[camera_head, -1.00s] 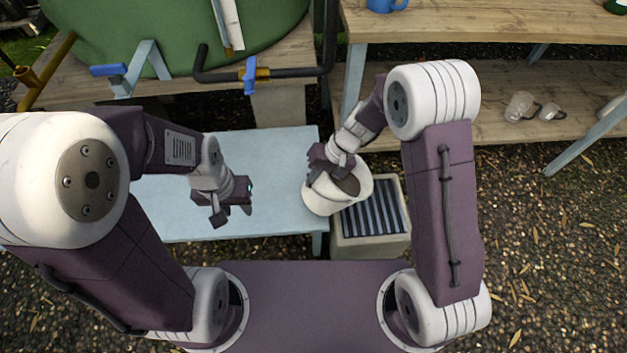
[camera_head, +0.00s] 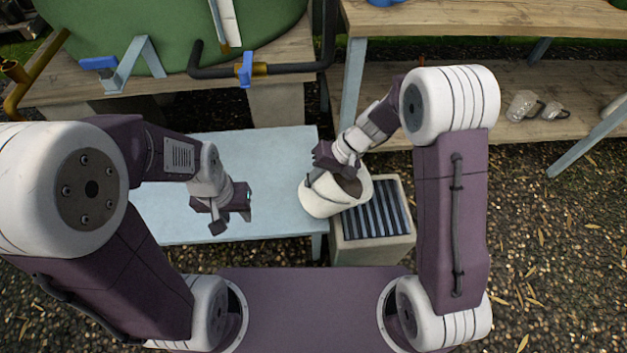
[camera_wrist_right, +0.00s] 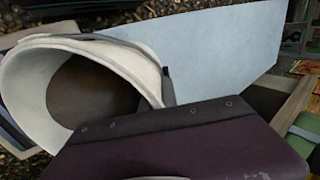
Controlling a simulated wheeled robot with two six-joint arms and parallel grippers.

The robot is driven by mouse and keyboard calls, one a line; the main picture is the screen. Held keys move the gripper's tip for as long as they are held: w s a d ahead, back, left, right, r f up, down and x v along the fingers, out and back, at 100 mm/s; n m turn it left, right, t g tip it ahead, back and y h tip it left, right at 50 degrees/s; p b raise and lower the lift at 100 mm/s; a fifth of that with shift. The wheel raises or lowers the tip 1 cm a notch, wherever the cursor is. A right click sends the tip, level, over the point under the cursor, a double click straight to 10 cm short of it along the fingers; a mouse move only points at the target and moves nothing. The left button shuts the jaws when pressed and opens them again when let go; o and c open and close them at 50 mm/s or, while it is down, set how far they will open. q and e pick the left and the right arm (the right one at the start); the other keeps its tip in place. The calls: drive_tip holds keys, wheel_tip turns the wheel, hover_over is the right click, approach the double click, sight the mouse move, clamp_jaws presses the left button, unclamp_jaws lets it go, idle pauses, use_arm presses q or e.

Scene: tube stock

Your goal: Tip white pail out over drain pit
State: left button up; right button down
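The white pail (camera_head: 320,200) hangs from my right gripper (camera_head: 334,160), beside and partly over the left edge of the drain pit. It is tilted, with its mouth toward the right and a brown inside showing. In the right wrist view the pail (camera_wrist_right: 28,88) lies at the left, its mouth facing the camera; the exact grip point is hidden. The drain pit has a pale concrete rim (camera_head: 380,252) and a dark barred grate (camera_head: 378,215). My left gripper (camera_head: 236,208) is empty above the pale blue bench, its fingers apart.
The pale blue low bench (camera_head: 270,175) is left of the pit. A green tank (camera_head: 150,40) with pipes and a blue-handled tap (camera_head: 247,70) stands behind it. Wooden shelves (camera_head: 460,110) with glass mugs (camera_head: 523,104) are at the back right. Gravel lies to the right.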

drive_tip(key=shift+f+b, duration=0.1)
drive_tip(key=shift+b, duration=0.35)
drive_tip(key=shift+w+d+r+y+b, duration=0.1)
drive_tip(key=shift+d+r+y+b, duration=0.2)
drive_tip(key=shift+r+y, duration=0.5)
drive_tip(key=shift+d+r+y+b, duration=0.2)
drive_tip(key=shift+d+r+y, duration=0.1)
drive_tip(key=shift+r+y, duration=0.45)
drive_tip(key=shift+d+r+y+b, duration=0.2)
drive_tip(key=shift+d+r+y, duration=0.3)
drive_tip(key=shift+r, duration=0.3)
drive_tip(key=shift+d+r+y+b, duration=0.15)
drive_tip(key=shift+d+r+y, duration=0.2)
drive_tip(key=shift+r+y, duration=0.3)
drive_tip(key=d+r+g+y, duration=0.1)
drive_tip(key=d+r+y, duration=0.4)
drive_tip(key=d, duration=0.1)
drive_tip(key=shift+w+d+y+b, duration=0.15)
drive_tip(key=shift+w+y+b, duration=0.1)
drive_tip(key=shift+y+b, duration=0.05)
drive_tip(key=shift+r, duration=0.15)
idle(1.9)
